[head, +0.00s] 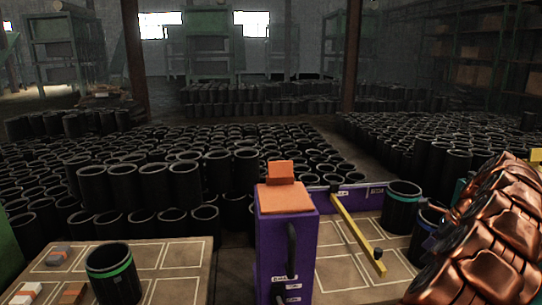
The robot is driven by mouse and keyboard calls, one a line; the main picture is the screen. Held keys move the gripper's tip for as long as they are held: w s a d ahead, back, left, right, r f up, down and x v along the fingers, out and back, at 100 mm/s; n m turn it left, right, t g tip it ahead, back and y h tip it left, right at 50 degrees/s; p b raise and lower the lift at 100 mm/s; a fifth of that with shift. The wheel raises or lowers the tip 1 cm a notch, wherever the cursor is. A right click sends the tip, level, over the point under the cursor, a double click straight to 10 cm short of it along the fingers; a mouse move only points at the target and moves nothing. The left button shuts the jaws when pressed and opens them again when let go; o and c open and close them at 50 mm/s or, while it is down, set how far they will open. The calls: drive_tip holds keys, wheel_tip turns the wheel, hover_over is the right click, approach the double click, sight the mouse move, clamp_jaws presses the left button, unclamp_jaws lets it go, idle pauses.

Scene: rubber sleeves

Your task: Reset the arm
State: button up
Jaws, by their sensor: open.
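My gripper does not show in the head view. A black sleeve with a green band (112,273) stands upright on the left board (180,252). Another black sleeve with a teal band (402,208) stands upright on the right board (336,272). A dark sleeve with a blue band (428,226) stands just to its right and is partly hidden. A yellow bar (357,232) with a black end lies slantwise over the right board. Between the boards stands a purple box (285,245) with an orange top and a dark handle on its front.
Many black sleeves (126,183) stand packed and stacked behind the boards, with another large group (450,155) at the right. Shelving racks (208,50) and rusty posts (133,50) stand farther back. Small grey and orange blocks (58,253) lie on the left board. The right foreground is covered.

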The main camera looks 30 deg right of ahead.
drive_tip(key=w+a+r+n+g+y, duration=0.15)
drive_tip(key=w+a+n, duration=0.25)
drive_tip(key=a, duration=0.5)
drive_tip(key=w+a+r+n, duration=0.2)
drive_tip(key=w+a+n, duration=0.2)
drive_tip(key=a, duration=0.4)
drive_tip(key=a+r+n+g, duration=0.15)
drive_tip(key=a+n, duration=0.55)
drive_tip(key=a, duration=0.9)
drive_tip(key=s+a+f+n+g+h, duration=0.2)
drive_tip(key=s+a+n, duration=0.7)
drive_tip(key=a, duration=0.5)
drive_tip(key=s+a+f+n+g+h, duration=0.1)
drive_tip(key=s+a+f+n, duration=0.15)
drive_tip(key=s, duration=0.45)
drive_tip(key=s+a+f+n+g+h, duration=0.1)
drive_tip(key=s+f+n, duration=0.15)
drive_tip(key=s, duration=0.45)
wheel_tip(320, 180, up, 22)
drive_tip(key=t+p, duration=0.1)
drive_tip(key=p, duration=1.8)
drive_tip(key=shift+s+f+p, duration=0.2)
drive_tip(key=shift+f+p, duration=0.05)
drive_tip(key=shift+p, duration=0.1)
